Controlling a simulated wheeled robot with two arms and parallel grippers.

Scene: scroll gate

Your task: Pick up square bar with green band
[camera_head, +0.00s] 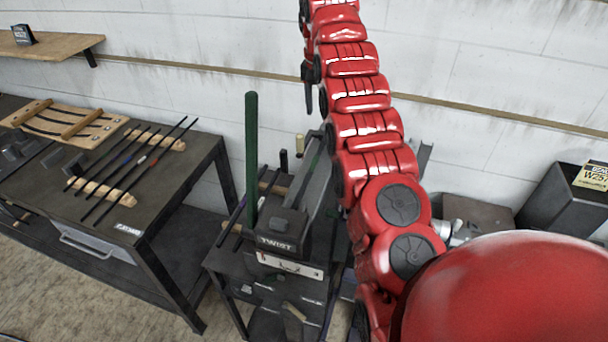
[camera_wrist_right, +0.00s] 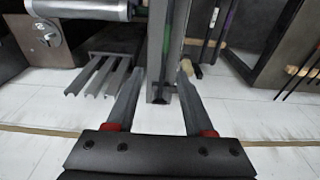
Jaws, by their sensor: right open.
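Several thin dark bars lie across wooden holders on the left workbench in the head view; one bar (camera_head: 122,162) has a blue mark and another (camera_head: 143,160) a red and white one. More thin bars (camera_head: 237,208) lean on wooden rests beside the TWIST machine (camera_head: 283,238). I cannot make out for sure which bar has a green band. My right gripper (camera_wrist_right: 160,74) is open, with nothing seen between its fingertips; a grey upright beam (camera_wrist_right: 158,85) shows beyond them. In the head view its red arm rises in front of the wall. My left gripper is out of view.
A tall green lever (camera_head: 251,150) rises from the TWIST machine. A bending board (camera_head: 65,120) lies at the back of the left workbench (camera_head: 50,208). A dark box (camera_head: 565,205) stands at the right. Several grey channel pieces (camera_wrist_right: 100,80) show in the wrist view.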

